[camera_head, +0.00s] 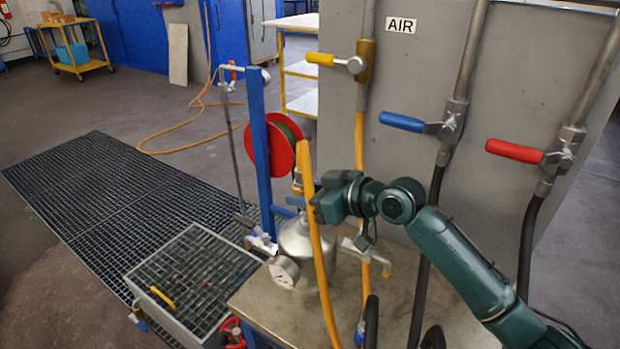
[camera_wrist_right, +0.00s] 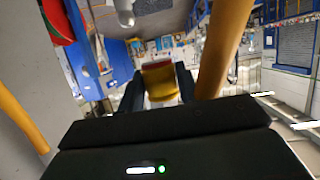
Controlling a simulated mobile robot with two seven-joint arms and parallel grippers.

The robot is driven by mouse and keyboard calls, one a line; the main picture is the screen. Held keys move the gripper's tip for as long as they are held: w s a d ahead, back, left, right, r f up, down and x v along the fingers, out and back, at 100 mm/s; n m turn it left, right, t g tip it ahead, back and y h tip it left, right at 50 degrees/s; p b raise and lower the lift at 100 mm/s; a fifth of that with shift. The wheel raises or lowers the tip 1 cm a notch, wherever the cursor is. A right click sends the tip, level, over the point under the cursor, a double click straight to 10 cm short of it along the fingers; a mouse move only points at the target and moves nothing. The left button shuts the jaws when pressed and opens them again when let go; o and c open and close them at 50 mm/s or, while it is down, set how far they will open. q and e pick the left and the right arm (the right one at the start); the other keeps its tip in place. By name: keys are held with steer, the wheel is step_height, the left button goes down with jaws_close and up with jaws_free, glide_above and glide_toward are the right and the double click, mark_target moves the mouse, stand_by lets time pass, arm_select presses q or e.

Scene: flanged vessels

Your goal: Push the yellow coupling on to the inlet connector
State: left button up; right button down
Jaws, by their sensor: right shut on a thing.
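My right gripper (camera_head: 318,200) is above the silver vessel (camera_head: 296,240), partly behind the yellow hose (camera_head: 318,255). In the right wrist view it is shut on the yellow coupling (camera_wrist_right: 159,82), which has a red band at its far end and sits between the dark fingers. In the head view the coupling is hidden behind the hose and gripper, and I cannot make out the inlet connector or whether the two touch. The hose also crosses the right wrist view (camera_wrist_right: 222,45), beside the fingers. My left gripper is not in view.
A blue post (camera_head: 258,150) with a red hose reel (camera_head: 284,147) stands close left of the gripper. A grey panel labelled AIR (camera_head: 401,24) carries pipes with yellow, blue (camera_head: 402,122) and red (camera_head: 514,151) handles. A gauge (camera_head: 284,272) is on the vessel. A grated tray (camera_head: 190,277) stands lower left.

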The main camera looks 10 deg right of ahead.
mark_target(310, 213)
steer(key=shift+w+d+r, duration=0.35)
steer(key=shift+w+r, duration=0.15)
steer(key=shift+r, duration=0.1)
steer(key=shift+w+d+r, duration=0.3)
steer(key=shift+w+r, duration=0.2)
steer(key=shift+r, duration=0.05)
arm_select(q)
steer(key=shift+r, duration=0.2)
arm_select(e)
steer(key=shift+r, duration=0.1)
steer(key=shift+s+f+b, duration=0.1)
steer(key=shift+f+b, duration=0.35)
steer(key=shift+f, duration=0.5)
steer(key=shift+f+b, duration=0.65)
steer(key=shift+f, duration=0.3)
steer(key=shift+f+b, duration=0.6)
steer(key=shift+f, duration=0.25)
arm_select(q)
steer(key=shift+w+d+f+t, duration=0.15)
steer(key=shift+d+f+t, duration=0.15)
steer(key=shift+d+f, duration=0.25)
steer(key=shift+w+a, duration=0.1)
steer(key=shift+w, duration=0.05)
